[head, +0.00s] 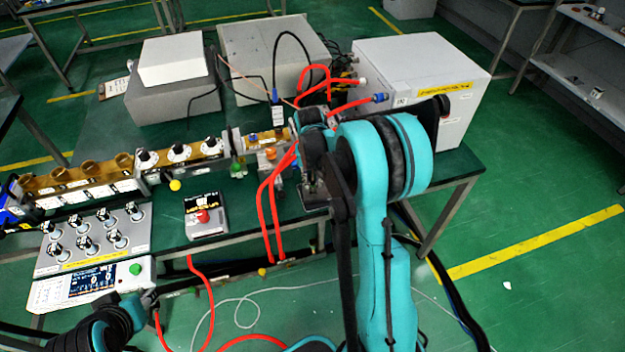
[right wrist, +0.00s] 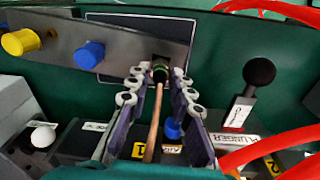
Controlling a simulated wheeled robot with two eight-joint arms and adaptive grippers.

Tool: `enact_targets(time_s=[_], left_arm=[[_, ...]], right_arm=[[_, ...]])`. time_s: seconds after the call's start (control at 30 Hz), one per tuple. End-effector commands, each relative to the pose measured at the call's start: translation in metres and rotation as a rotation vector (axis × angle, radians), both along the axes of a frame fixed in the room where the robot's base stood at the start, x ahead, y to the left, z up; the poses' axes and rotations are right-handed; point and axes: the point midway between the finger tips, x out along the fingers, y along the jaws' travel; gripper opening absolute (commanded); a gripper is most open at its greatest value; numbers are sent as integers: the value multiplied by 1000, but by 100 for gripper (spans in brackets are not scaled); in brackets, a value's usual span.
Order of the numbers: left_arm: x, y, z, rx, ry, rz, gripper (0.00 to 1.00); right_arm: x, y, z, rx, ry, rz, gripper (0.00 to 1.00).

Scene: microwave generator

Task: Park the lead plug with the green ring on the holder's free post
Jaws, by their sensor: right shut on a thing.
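In the right wrist view, the lead plug with the green ring (right wrist: 161,72) is between the fingertips of my right gripper (right wrist: 160,84), which is shut on it. Its copper-coloured lead (right wrist: 153,125) runs back between the fingers. The plug's front end is at the right part of a grey bar (right wrist: 125,38), apparently the holder; I cannot tell whether it touches or is on a post. A yellow cap (right wrist: 20,42) and a blue cap (right wrist: 88,54) stick out of the bar. In the head view my right arm hides most of this area. My left arm shows at lower left, its fingers unclear.
A black ball-topped lever (right wrist: 259,72) stands right of the gripper. Red hoses (head: 265,215) hang close by. A brass waveguide row (head: 75,180), a small box with a red button (head: 205,215) and a white cabinet (head: 420,75) share the bench.

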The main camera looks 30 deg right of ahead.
Motion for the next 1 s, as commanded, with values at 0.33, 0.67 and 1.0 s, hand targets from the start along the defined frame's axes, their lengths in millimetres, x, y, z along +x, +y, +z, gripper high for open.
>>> enact_targets(time_s=[0.33, 0.67, 1.0], left_arm=[[0, 0, -6, 0, 0, 0, 40], [0, 0, -6, 0, 0, 0, 40], [0, 0, -6, 0, 0, 0, 40]], right_arm=[[0, -1, -8, 0, 0, 0, 0], [0, -1, -7, 0, 0, 0, 46], [-1, 2, 24, 0, 0, 0, 46]])
